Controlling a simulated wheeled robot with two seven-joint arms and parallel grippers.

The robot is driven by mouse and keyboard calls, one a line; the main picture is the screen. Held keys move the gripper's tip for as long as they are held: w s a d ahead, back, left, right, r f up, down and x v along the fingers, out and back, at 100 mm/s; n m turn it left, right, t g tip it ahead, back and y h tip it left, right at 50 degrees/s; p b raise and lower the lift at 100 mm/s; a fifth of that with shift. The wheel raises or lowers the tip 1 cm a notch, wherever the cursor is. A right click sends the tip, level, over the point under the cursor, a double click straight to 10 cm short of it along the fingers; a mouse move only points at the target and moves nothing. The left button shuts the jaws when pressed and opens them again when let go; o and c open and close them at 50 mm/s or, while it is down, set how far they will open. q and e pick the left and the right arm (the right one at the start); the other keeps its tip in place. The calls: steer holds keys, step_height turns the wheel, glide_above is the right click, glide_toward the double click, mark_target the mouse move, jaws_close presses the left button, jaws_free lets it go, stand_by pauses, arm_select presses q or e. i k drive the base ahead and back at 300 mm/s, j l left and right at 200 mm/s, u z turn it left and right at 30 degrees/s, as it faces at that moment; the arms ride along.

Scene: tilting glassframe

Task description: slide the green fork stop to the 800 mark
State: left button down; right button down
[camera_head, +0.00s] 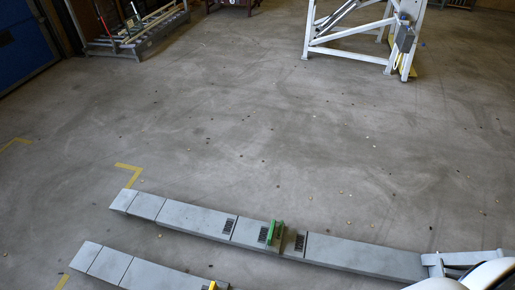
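The green fork stop (276,234) sits across the far grey fork (350,255), roughly midway along it. Dark ruled mark patches show on that fork: one (228,226) to the left of the stop, one (263,235) close beside its left side, and one (300,242) to its right. The numbers on the marks are too small to read, so I cannot tell which is 800. Neither of my grippers is in view.
A second grey fork (145,274) lies nearer, with a yellow stop (212,286) cut by the bottom edge. The far fork meets a grey bracket (462,258) at right. A white frame (350,50) and a rack (135,38) stand far back. Open floor lies between.

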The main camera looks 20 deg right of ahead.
mark_target(273, 247)
steer(key=z, duration=0.85)
